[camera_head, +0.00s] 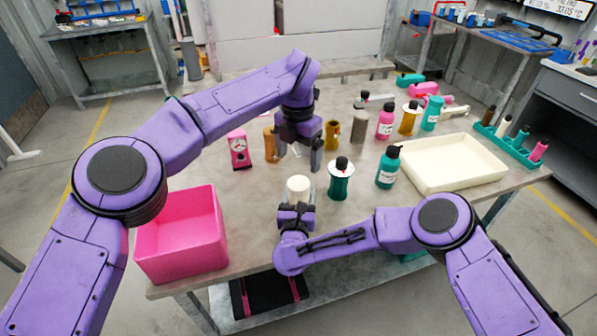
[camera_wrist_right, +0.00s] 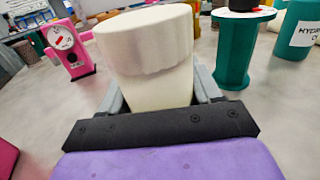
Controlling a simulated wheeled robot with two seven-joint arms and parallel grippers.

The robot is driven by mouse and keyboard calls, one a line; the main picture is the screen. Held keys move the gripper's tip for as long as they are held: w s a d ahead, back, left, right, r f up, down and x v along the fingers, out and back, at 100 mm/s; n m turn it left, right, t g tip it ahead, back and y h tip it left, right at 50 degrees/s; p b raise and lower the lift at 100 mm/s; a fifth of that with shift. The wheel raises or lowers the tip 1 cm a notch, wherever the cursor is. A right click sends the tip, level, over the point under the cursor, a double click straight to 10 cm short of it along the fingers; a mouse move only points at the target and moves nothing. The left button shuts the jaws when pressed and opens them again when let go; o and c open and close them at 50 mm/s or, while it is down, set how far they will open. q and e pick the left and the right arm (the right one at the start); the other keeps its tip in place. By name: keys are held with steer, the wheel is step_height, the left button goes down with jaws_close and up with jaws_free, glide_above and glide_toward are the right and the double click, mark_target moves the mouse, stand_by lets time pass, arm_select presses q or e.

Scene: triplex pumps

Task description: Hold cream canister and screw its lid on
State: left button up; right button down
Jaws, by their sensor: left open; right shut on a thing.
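The cream canister (camera_head: 298,192) stands upright near the table's front edge, and it fills the middle of the right wrist view (camera_wrist_right: 155,92). A wider cream cap, seemingly its lid (camera_wrist_right: 148,40), sits on its top; I cannot tell how tightly. My right gripper (camera_head: 297,208) is shut on the canister's lower body, with a grey finger on each side in the wrist view. My left gripper (camera_head: 299,158) is open and empty, pointing down just above and behind the canister, apart from it in the picture. The canister's base is hidden by my right gripper.
A green spool-shaped thing (camera_head: 341,183) stands close right of the canister, with a green bottle (camera_head: 388,168) beyond. A pink bin (camera_head: 183,235) is at left, a cream tray (camera_head: 489,155) at right. Several bottles and canisters stand behind.

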arm_select(q)
steer(key=shift+r, duration=1.6)
arm_select(e)
steer(key=shift+c, duration=0.7)
jaws_free()
steer(key=s, duration=0.3)
steer(key=s+b, duration=0.1)
steer(key=s, duration=0.3)
steer(key=s+a+b, duration=0.1)
steer(key=s, duration=0.2)
steer(key=shift+s, duration=0.25)
arm_select(q)
step_height(320, 180, down, 3)
steer(key=shift+r, duration=0.2)
